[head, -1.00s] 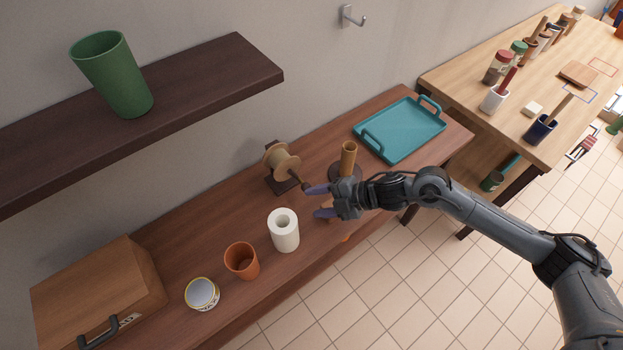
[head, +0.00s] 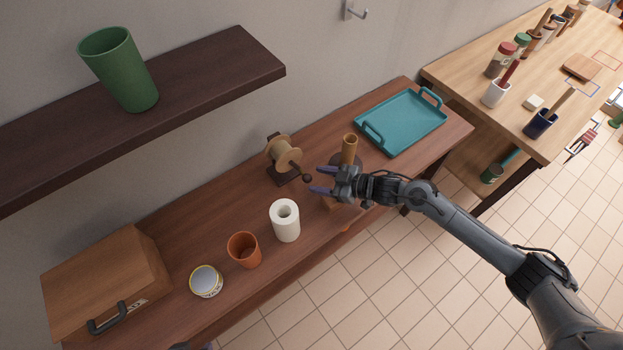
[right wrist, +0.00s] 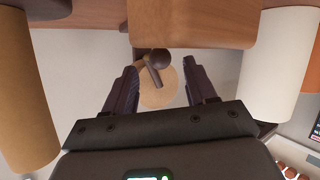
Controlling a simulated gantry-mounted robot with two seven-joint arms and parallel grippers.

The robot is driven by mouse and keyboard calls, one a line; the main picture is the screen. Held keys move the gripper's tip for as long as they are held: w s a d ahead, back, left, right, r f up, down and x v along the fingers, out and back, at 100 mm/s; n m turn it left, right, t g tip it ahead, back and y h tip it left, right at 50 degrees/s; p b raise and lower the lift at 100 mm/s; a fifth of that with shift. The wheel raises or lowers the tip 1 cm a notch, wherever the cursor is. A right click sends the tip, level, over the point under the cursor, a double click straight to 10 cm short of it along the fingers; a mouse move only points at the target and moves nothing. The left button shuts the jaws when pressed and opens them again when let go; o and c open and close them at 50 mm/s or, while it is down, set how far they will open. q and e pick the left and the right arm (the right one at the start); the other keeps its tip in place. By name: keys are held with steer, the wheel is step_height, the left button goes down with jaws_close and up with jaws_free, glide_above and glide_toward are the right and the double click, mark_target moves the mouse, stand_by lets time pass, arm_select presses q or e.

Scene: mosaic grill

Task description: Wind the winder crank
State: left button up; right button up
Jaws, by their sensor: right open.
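The winder is a wooden spool (head: 284,155) on a dark stand (head: 283,178) on the brown counter. Its crank ends in a dark round knob (head: 307,178) on the near side. My right gripper (head: 317,180) is open and reaches the knob from the right, its fingertips close to it. In the right wrist view the knob (right wrist: 160,58) and crank arm (right wrist: 154,77) show between the open fingers (right wrist: 160,72), with the pale spool (right wrist: 160,95) behind. I see no finger contact with the knob. My left gripper is not in view.
A white roll (head: 286,222) stands close in front of the winder, beside an orange cup (head: 244,250) and a tin (head: 206,281). An upright brown cylinder (head: 349,150) stands just behind my right gripper. A teal tray (head: 402,121) lies farther right; a wooden box (head: 105,280) stands left.

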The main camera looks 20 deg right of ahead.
mark_target(311, 179)
steer(key=shift+x, duration=1.8)
jaws_close()
